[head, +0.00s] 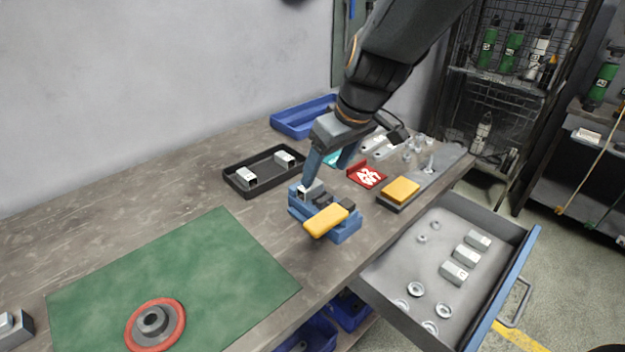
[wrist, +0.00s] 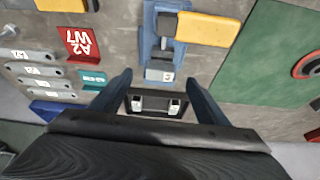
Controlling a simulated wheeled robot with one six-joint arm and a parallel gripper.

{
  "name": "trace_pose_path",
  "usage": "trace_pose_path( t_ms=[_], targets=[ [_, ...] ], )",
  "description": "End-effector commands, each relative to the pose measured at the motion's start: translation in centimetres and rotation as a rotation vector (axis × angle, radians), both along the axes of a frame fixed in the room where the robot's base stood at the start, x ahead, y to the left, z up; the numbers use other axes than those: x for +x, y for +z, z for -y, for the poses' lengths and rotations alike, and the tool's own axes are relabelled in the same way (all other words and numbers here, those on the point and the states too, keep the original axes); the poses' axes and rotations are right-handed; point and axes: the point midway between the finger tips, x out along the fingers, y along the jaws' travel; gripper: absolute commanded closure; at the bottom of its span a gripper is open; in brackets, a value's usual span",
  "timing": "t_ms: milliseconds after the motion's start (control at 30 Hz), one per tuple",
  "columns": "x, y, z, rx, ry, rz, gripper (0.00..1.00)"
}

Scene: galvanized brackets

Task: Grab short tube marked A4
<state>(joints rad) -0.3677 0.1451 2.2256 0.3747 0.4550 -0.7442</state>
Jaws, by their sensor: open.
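Short grey square tubes with pale labels stand in several places, and I cannot read A4 on any of them. One tube (head: 313,190) sits at the blue vise (head: 347,230); it also shows in the wrist view (wrist: 160,75). Two more tubes (head: 246,176) (head: 284,158) sit in a black tray (head: 238,188), seen beyond my fingers in the wrist view. Several similar tubes (head: 466,254) lie in the open drawer. My gripper (head: 326,175) is open and empty, pointing down over the vise's back end. In the wrist view its fingertips (wrist: 160,76) flank the vise tube, with gaps visible.
The vise has a yellow part (head: 326,221) on its front. A red A2 W7 piece (head: 367,175), a yellow-topped block (head: 401,190) and loose brackets (head: 380,145) lie to the right. A green mat (head: 190,270) with a red disc (head: 155,325) is at left. The drawer (head: 400,262) stands open.

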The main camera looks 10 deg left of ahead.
Motion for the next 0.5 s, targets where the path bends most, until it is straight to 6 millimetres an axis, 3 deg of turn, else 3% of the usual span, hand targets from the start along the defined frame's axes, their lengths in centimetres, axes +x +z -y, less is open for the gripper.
trace_pose_path(
  t_ms=[133,500],
  targets=[
    [0.4,-0.3,-1.6,0.006,0.043,0.013,0.31],
    [1.0,-3.6,-2.5,0.005,0.045,0.012,0.31]
  ],
)
